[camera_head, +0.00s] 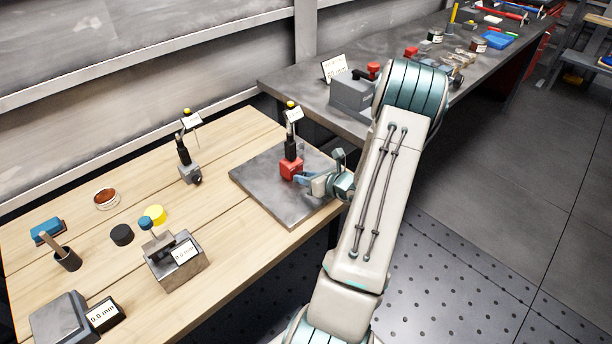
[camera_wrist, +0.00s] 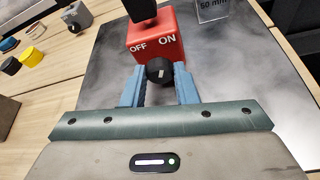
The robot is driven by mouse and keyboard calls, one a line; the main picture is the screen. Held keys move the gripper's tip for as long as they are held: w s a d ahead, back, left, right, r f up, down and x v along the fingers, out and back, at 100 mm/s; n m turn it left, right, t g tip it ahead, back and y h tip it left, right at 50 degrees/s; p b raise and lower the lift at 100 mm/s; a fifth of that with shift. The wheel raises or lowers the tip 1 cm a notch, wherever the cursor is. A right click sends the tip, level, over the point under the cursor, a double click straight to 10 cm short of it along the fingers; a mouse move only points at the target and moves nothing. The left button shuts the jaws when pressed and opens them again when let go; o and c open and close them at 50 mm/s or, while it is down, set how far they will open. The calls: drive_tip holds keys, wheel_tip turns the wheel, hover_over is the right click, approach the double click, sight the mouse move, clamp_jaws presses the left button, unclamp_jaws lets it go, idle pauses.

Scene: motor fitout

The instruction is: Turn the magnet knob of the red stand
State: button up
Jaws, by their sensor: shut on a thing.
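The red stand (camera_head: 291,168) stands upright on a grey metal plate (camera_head: 262,197) on the wooden table. In the wrist view its red base (camera_wrist: 155,36) shows the words OFF on the left and ON on the right. The black magnet knob (camera_wrist: 159,71) is on the base's near face, with a light mark that looks roughly upright. My gripper (camera_head: 305,180) reaches in from the right in the head view. In the wrist view its blue fingers (camera_wrist: 159,83) are shut on the knob, one on each side.
A second stand with a grey base (camera_head: 190,174) is on the wood to the left. A 50 mm sign (camera_wrist: 213,8) stands behind the red base. The plate's front area is bare.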

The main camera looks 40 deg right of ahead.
drive_tip(key=o, duration=1)
drive_tip(key=b+v, duration=0.1)
drive_tip(key=v, duration=1.3)
drive_tip(key=shift+w+a, duration=0.1)
